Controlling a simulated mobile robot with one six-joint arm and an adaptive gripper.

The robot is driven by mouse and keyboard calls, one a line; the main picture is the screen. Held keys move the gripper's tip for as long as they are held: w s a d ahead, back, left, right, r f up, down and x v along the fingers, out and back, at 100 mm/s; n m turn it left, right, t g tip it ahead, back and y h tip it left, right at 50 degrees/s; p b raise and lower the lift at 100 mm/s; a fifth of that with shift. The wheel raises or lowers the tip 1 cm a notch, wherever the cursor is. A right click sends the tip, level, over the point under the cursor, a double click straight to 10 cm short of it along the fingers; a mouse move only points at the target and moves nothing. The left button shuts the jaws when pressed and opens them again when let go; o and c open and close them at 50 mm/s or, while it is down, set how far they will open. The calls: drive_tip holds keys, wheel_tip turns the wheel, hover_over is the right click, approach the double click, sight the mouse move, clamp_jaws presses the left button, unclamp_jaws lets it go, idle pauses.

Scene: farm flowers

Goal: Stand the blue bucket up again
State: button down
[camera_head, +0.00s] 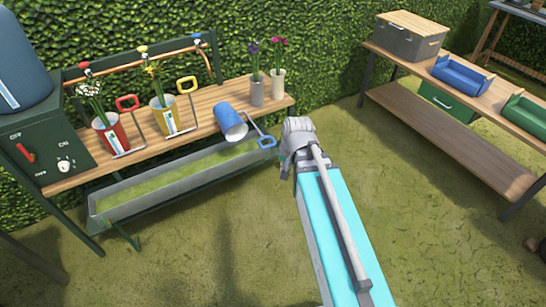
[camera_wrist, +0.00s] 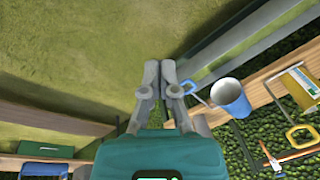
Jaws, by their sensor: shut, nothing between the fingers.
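The blue bucket (camera_head: 228,118) lies on its side on the wooden flower bench (camera_head: 190,143), its mouth towards the front edge. Its handle with a blue grip (camera_head: 267,142) sticks out past that edge. In the wrist view the bucket (camera_wrist: 232,100) is right of my gripper (camera_wrist: 160,72), and its blue grip (camera_wrist: 188,88) is close to the right finger. My gripper's fingers are together with nothing between them. In the head view my arm's end is just right of the blue grip; the fingertips are hidden there.
A red bucket (camera_head: 112,136) and a yellow bucket (camera_head: 165,122) with flowers stand left on the bench. Two vases (camera_head: 257,93) stand behind right. A long trough (camera_head: 170,185) is below. Another bench (camera_head: 450,95) with boxes is at right. Open grass lies between.

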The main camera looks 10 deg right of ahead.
drive_tip(key=w+d+f+m+t+y+b, duration=0.1)
drive_tip(key=w+d+f+m+t+b, duration=0.1)
drive_tip(key=w+f+m+b, duration=0.6)
drive_tip(key=w+d+f+m+t+y+b, duration=0.1)
drive_tip(key=w+f+m+t+b, duration=0.4)
drive_tip(key=w+f+m+b, duration=0.4)
drive_tip(key=w+d+f+m+t+y+b, duration=0.1)
drive_tip(key=w+f+m+t+b, duration=0.3)
drive_tip(key=b, duration=1.6)
drive_tip(key=w+d+f+m, duration=0.1)
drive_tip(key=w+f+m, duration=0.3)
drive_tip(key=f+m, duration=0.2)
drive_tip(key=shift+w+d+m, duration=0.35)
drive_tip(key=shift+m, duration=0.15)
drive_tip(key=shift+w+f, duration=0.1)
drive_tip(key=shift+f, duration=0.05)
drive_tip(key=w+a, duration=0.3)
drive_tip(key=w, duration=0.5)
drive_tip(key=shift+w+a, duration=0.15)
drive_tip(key=shift+w, duration=0.2)
